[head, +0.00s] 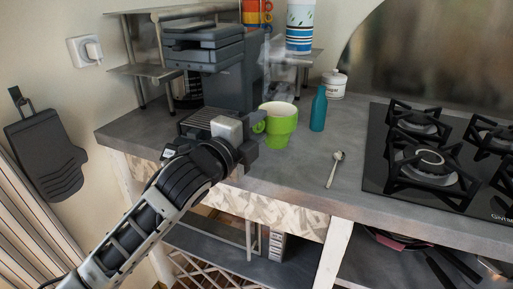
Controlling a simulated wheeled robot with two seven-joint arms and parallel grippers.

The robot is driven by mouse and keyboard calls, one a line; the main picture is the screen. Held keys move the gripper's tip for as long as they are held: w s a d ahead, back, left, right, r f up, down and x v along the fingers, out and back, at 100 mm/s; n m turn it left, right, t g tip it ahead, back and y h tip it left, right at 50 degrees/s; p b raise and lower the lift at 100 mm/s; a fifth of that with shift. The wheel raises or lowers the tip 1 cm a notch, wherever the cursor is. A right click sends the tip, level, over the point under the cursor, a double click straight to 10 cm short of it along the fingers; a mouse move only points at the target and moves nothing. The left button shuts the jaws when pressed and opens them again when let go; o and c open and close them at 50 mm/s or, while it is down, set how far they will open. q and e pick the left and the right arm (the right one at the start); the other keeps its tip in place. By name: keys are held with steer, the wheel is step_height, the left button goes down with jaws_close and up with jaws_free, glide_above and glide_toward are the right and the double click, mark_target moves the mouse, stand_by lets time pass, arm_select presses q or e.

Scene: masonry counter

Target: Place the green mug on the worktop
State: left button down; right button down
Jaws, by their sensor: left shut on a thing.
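The green mug (279,128) has a pale inside and is upright at the worktop, in front of the coffee machine. My left gripper (256,127) comes in from the left and is shut on the mug's left side, where the handle is. The fingertips are partly hidden, and I cannot tell whether the mug's base touches the surface. The grey worktop (300,165) spreads around and in front of the mug. My right gripper does not show.
A dark coffee machine (232,80) stands behind the gripper. A teal bottle (318,110) stands right of the mug, with a white lidded jar (334,84) behind it. A spoon (334,170) lies near the front. A gas hob (440,150) fills the right side.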

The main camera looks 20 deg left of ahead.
arm_select(q)
steer(key=f, duration=0.3)
steer(key=shift+w+a+f+b, duration=0.1)
steer(key=shift+w+f+b, duration=0.2)
steer(key=shift+w+b, duration=0.1)
steer(key=shift+f, duration=0.1)
steer(key=shift+f, duration=0.15)
steer(key=c, duration=1)
jaws_free()
steer(key=shift+f, duration=0.1)
steer(key=shift+o, duration=0.2)
